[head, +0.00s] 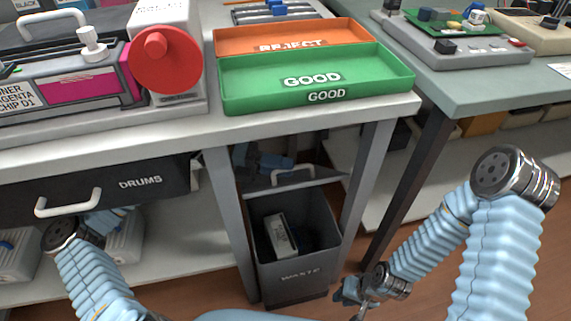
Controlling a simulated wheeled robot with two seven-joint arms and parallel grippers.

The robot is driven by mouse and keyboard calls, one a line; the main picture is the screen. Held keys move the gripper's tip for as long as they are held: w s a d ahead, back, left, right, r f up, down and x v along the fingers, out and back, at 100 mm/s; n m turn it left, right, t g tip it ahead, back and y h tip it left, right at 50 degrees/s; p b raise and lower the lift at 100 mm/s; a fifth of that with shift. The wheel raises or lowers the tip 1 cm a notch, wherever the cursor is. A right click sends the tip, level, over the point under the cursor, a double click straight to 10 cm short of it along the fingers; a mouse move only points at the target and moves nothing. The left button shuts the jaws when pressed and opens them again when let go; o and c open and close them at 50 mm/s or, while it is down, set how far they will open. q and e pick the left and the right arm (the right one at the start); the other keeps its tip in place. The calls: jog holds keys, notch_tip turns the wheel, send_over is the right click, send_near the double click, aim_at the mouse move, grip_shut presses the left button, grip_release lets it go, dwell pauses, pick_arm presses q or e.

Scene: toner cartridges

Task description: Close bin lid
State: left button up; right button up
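The dark grey waste bin (295,275), marked WASTE, stands on the floor under the bench, between its legs. Its lid (312,185) is up at the back, seen nearly edge-on, with a grey handle (290,176). The bin mouth is uncovered. My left arm reaches in under the drawer; the blue-grey end of it, my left gripper (272,162), shows in shadow just behind and above the lid. Its fingers are too dark to read, and I cannot tell whether it touches the lid. My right gripper (358,296) hangs low, right of the bin and apart from it; its fingers are unclear.
A pale box (281,236) and something dark lie inside the bin. Bench legs (233,225) flank the bin closely. The DRUMS drawer (125,187) is at left. Above are the green GOOD tray (388,76), orange REJECT tray (237,41) and a magenta toner cartridge (85,84).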

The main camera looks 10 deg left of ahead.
pick_arm(q)
jog(key=shift+d+f, duration=0.1)
jog(key=shift+d, duration=0.4)
grip_shut()
